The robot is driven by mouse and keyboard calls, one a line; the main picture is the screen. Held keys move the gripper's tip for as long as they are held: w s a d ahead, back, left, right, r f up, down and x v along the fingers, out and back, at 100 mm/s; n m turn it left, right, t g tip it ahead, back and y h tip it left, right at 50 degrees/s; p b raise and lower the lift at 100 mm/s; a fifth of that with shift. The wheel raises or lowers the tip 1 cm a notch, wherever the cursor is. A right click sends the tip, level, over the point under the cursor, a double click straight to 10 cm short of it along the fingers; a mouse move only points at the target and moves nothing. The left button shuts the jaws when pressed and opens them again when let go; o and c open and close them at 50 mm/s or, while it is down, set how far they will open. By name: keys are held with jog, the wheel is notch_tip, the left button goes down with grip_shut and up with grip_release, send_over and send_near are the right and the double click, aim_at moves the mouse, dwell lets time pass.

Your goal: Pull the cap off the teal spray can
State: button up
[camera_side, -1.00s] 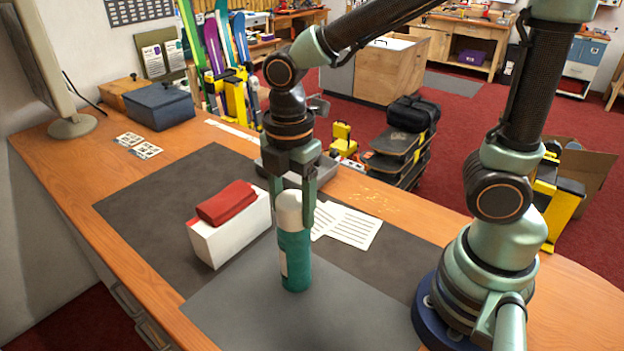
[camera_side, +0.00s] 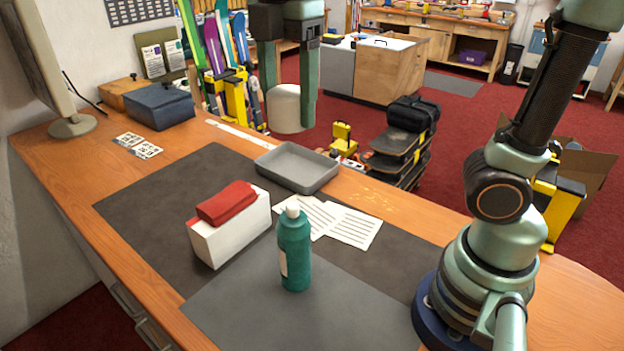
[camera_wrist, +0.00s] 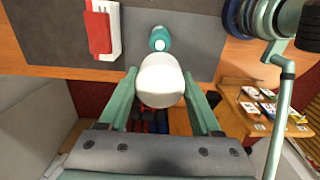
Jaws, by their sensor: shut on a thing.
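The teal spray can (camera_side: 295,256) stands upright on the grey mat, its small white nozzle (camera_side: 292,209) bare. In the wrist view the can (camera_wrist: 160,37) shows beyond the cap. The white cap (camera_side: 287,108) is off the can and high above the bench. My gripper (camera_side: 290,124) is shut on the cap, one finger on each side. The cap fills the space between my fingers in the wrist view (camera_wrist: 160,82).
A white box (camera_side: 230,235) with a red pouch (camera_side: 227,203) on top stands left of the can. Printed sheets (camera_side: 350,226) lie behind it. A grey tray (camera_side: 297,168) sits at the back edge. The mat's front is clear.

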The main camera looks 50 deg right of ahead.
aim_at(287, 91)
jog(key=shift+r, duration=1.55)
jog(key=shift+r, duration=0.8)
jog(key=w+a+f, duration=0.3)
jog(key=a+f, duration=0.2)
jog(key=f, duration=0.3)
jog(key=w+a+f, duration=0.4)
jog(key=a+f, duration=0.2)
jog(key=f, duration=0.3)
notch_tip(287, 91, down, 16)
jog(key=shift+f, duration=2.4)
jog(key=shift+f, duration=0.15)
